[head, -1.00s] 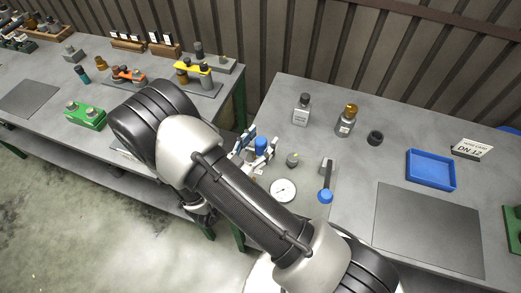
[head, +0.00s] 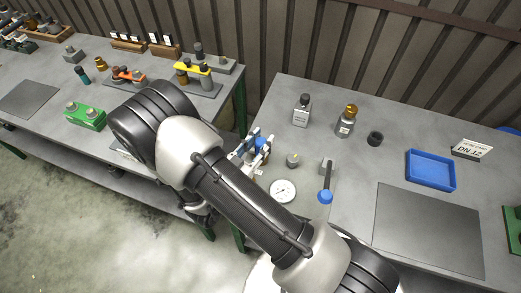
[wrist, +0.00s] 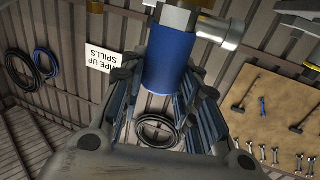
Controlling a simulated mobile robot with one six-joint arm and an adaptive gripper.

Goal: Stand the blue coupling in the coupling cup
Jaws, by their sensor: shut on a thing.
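The blue coupling (head: 262,142) is between the fingers of my gripper (head: 254,150), at the left end of the right bench. In the wrist view the coupling (wrist: 168,62) is an upright blue cylinder with the dark fingers (wrist: 165,90) closed at its sides. A metal hex fitting with a side port (wrist: 190,18) adjoins one end; I cannot tell whether they are joined. A small dark open-topped cup (head: 375,138) stands at the back of the bench, well to the right of my gripper; it looks like the coupling cup.
A round white dial (head: 283,190), a small grey part (head: 292,160) and a blue-ended lever (head: 326,185) are close right of my gripper. A blue tray (head: 431,170) and a grey mat (head: 428,228) lie right.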

